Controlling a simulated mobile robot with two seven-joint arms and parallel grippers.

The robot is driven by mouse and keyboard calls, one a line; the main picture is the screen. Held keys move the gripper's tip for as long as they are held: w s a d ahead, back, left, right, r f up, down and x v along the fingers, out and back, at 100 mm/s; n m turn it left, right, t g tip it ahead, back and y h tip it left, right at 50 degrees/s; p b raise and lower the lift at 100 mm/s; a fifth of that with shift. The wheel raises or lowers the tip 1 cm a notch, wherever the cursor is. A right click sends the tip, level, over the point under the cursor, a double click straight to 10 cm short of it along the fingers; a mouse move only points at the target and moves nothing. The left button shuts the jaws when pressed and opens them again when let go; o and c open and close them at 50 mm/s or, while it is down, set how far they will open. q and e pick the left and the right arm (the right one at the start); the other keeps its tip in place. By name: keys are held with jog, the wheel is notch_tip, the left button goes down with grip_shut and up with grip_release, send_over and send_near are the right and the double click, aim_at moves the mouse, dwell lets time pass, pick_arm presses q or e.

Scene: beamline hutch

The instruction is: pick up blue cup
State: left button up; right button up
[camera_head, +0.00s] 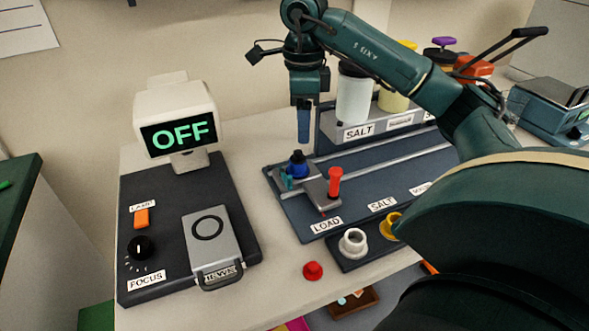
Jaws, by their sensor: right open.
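A small dark blue cup (298,166) sits on the grey sliding carriage (316,190) of the rail plate. My right gripper (304,138) points down just above the blue cup, with a small gap between its fingertips and the cup. It is open and appears empty; its fingers overlap in this view. My left gripper is not in view.
A red post (335,182) stands on the carriage close to the blue cup. A white cup (353,242) and a partly hidden yellow cup (390,226) sit in the front holder. A shelf marked SALT (358,132) with jars stands behind. The OFF display (178,135) is at left.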

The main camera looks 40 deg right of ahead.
aim_at(300, 151)
notch_tip(300, 151, down, 5)
jog(key=shift+r, duration=0.15)
jog(key=shift+w+f, duration=0.2)
jog(key=shift+f, duration=1.15)
jog(key=shift+w+f, duration=0.15)
jog(key=shift+f, duration=1.15)
jog(key=shift+c, duration=0.5)
jog(key=c, duration=0.9)
